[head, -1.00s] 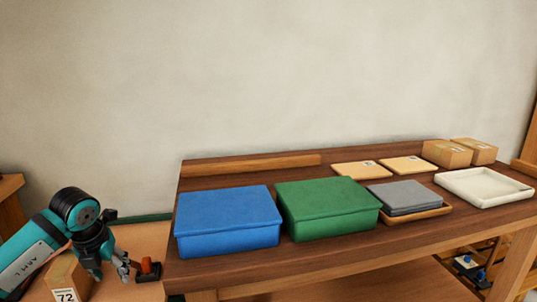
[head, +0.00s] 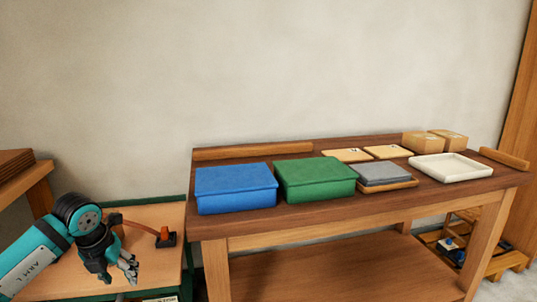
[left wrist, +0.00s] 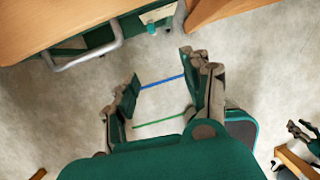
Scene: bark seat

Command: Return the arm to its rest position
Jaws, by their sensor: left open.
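My left gripper (head: 121,272) is open and empty at the lower left of the head view, in front of a low green-edged bench.
The low bench (head: 150,215) carries a small orange-and-black device (head: 165,239). The dark wooden table (head: 300,215) holds a blue box (head: 235,188), a green box (head: 315,178), grey slabs (head: 382,173) and a white tray (head: 450,167).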

